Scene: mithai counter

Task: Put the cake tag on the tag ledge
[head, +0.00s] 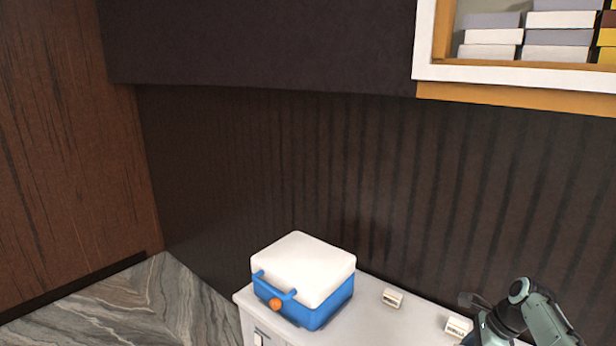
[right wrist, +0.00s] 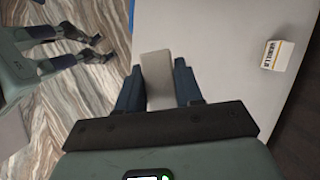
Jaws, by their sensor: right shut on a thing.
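My right gripper (right wrist: 160,82) is shut on a small pale tag (right wrist: 157,72), whose plain grey side faces the right wrist camera. In the head view this tag (head: 458,327) shows small dark lettering, too small to read surely, and the right gripper (head: 474,315) is at the lower right, over the white counter. A second lettered tag (head: 391,298) stands on the counter near the wall; it also shows in the right wrist view (right wrist: 277,55). My left gripper (right wrist: 104,48) is over the floor, its fingers apart and empty. I cannot make out a tag ledge.
A blue cooler box (head: 318,316) with a white lid stands on the left part of the white counter (head: 375,325). A dark ribbed wall (head: 330,170) rises behind. A shelf (head: 520,74) with stacked boxes hangs upper right. Marbled floor (head: 160,300) lies left of the counter.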

